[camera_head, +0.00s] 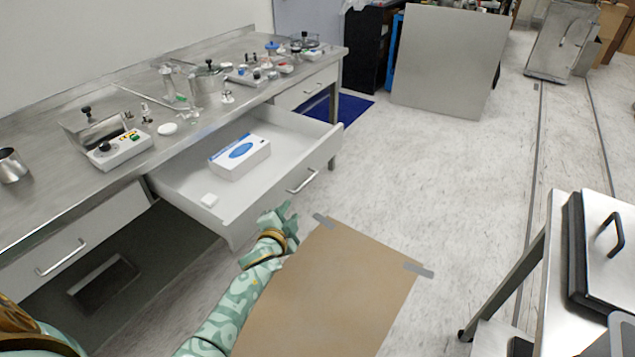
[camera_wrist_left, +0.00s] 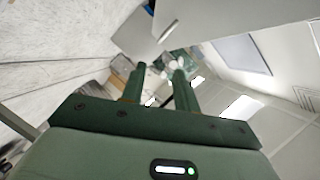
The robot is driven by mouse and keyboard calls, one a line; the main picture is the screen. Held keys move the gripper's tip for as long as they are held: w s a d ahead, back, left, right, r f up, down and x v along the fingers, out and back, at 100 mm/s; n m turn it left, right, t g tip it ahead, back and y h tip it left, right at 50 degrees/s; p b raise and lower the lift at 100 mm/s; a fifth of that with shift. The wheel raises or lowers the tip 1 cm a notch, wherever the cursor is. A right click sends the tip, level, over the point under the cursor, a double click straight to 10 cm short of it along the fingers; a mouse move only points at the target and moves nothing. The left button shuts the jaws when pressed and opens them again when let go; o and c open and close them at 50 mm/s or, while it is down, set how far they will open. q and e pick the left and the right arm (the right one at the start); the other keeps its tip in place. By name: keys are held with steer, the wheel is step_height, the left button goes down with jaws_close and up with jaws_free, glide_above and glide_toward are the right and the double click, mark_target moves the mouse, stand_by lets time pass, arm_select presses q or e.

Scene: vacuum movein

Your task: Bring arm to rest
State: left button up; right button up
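My left arm comes in from the lower left in the head view. Its green left gripper (camera_head: 284,216) is in front of the open drawer, near its front face and apart from the drawer's handle (camera_head: 302,181). In the left wrist view the two fingers of the left gripper (camera_wrist_left: 160,72) stand apart with a gap between them and nothing held. My right gripper is not seen in either view.
A metal counter (camera_head: 60,195) carries lab items. A brown board (camera_head: 325,295) lies below the gripper. A metal cart (camera_head: 550,240) stands right. The middle floor (camera_head: 440,170) is clear.

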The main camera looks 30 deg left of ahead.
arm_select(q)
steer(key=s+d+f+n+g+h, duration=0.2)
steer(key=s+d+f+g, duration=0.2)
steer(key=s+f, duration=0.75)
steer(key=s+d+f+n+g+h, duration=0.1)
steer(key=s+d+f+n+g, duration=0.15)
steer(key=s+f, duration=0.95)
steer(key=s+d+f+g, duration=0.1)
steer(key=s+f+g, duration=0.1)
steer(key=s, duration=1)
steer(key=s+d+f+g, duration=0.1)
steer(key=s+f+g, duration=0.2)
steer(key=s, duration=0.9)
steer(key=s+d+f+g, duration=0.1)
steer(key=s+f+g, duration=0.2)
steer(key=s, duration=0.9)
step_height(320, 180, down, 4)
steer(key=shift+d+r+h+p, duration=0.15)
steer(key=shift+r+h+p, duration=0.1)
steer(key=shift+h+p, duration=0.15)
steer(key=shift+n+g, duration=0.25)
steer(key=shift+n, duration=0.1)
